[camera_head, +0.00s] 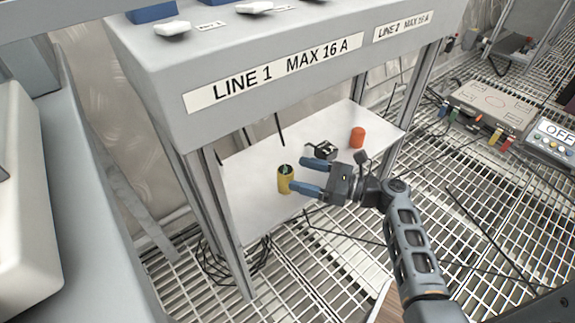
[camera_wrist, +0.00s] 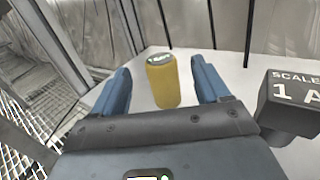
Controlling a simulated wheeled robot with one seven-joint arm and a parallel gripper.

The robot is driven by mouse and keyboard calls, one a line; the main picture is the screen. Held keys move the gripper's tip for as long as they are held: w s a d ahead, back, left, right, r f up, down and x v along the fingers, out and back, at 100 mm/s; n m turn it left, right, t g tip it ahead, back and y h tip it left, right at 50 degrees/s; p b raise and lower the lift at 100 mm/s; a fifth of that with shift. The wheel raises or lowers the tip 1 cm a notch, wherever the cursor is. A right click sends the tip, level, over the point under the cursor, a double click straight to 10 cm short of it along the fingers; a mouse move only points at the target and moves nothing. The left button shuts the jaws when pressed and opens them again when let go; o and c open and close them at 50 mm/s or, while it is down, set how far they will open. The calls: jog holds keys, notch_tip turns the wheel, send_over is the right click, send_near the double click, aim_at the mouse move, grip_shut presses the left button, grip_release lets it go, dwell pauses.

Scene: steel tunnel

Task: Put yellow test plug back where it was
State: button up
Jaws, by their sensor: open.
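The yellow test plug (camera_head: 285,180) is a short yellow cylinder with a dark top, standing upright on the white shelf under the grey line cabinet. In the wrist view the yellow plug (camera_wrist: 162,80) stands between and a little beyond my blue fingers. My gripper (camera_head: 307,177) is open, its two blue fingers pointing at the plug from the right. The open gripper also shows in the wrist view (camera_wrist: 160,90). I cannot tell whether either finger touches the plug.
A black block (camera_head: 322,150) stands close behind my gripper; its label reads "SCALE 1 A" in the wrist view (camera_wrist: 290,100). An orange-red cylinder (camera_head: 357,137) stands further back on the white shelf (camera_head: 250,205). The grey cabinet (camera_head: 270,60) overhangs the shelf, with posts at its corners.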

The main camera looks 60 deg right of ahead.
jog(key=p+v, duration=0.1)
jog(key=v, duration=0.5)
jog(key=s+a+f+n+g+h, duration=0.2)
jog(key=s+a+f+n+g, duration=0.25)
jog(key=a, duration=0.35)
jog(key=s+a+f+n+g+h, duration=0.2)
jog(key=s+a+f+n+g, duration=0.15)
jog(key=a+f+n, duration=0.35)
jog(key=s+a+r+n+t, duration=0.2)
jog(key=s+r+n, duration=0.1)
jog(key=r+n, duration=0.4)
jog(key=s+a+r+n+t, duration=0.1)
jog(key=s+a+r+n, duration=0.2)
jog(key=r+n, duration=0.4)
jog(key=s+a+r+n+t+h, duration=0.1)
jog(key=s+r+n, duration=0.4)
jog(key=r, duration=0.8)
jog(key=shift+a+n+t, duration=0.8)
jog(key=shift+a+n, duration=0.35)
jog(key=shift+a, duration=0.05)
